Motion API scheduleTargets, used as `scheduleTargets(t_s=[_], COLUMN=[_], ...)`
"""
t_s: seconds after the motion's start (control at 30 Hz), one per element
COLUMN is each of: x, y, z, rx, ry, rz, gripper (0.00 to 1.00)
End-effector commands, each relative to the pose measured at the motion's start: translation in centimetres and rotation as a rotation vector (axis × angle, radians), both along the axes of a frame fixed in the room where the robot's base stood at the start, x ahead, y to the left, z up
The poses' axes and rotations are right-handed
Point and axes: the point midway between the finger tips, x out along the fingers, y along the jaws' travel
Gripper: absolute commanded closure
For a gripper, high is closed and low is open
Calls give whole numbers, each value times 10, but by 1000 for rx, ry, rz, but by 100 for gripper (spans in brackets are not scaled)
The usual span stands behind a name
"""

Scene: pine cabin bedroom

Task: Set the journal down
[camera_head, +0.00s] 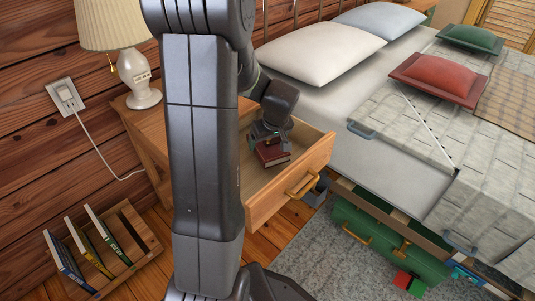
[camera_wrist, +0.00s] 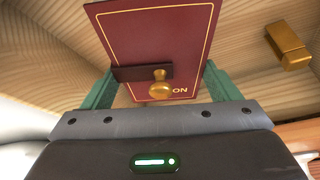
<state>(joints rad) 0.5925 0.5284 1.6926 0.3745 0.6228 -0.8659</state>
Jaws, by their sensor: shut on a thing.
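The journal (camera_head: 272,153) is a dark red book with a gold border line, a dark strap and a brass knob. In the wrist view the journal (camera_wrist: 150,35) sits between the two green fingers of my gripper (camera_wrist: 155,88), with part of some gold lettering visible. My gripper (camera_head: 264,136) is shut on the journal, inside or just over the open wooden drawer (camera_head: 309,171) of the nightstand. I cannot tell whether the journal touches the drawer floor. My arm hides part of the nightstand and drawer.
A lamp (camera_head: 139,82) stands on the nightstand (camera_head: 142,136). The bed (camera_head: 320,125) is close on the right. A brass block-shaped thing (camera_wrist: 288,45) shows at the upper right of the wrist view. A wooden rack (camera_head: 140,236) with several books is on the floor at left.

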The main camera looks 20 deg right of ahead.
Motion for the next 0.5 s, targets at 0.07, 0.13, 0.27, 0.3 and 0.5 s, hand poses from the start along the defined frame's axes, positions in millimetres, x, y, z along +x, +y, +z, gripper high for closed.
scheduleTargets(t_s=[0.07, 0.13, 0.27, 0.3, 0.5], x=[0, 0, 0, 0, 0], y=[0, 0, 0, 0, 0], z=[-4, -11, -31, -37, -40], rx=[0, 0, 1, 1, -1], ry=[0, 0, 0, 1, -2], rz=[0, -1, -1, -1, 0], gripper=[52, 52, 52, 52, 52])
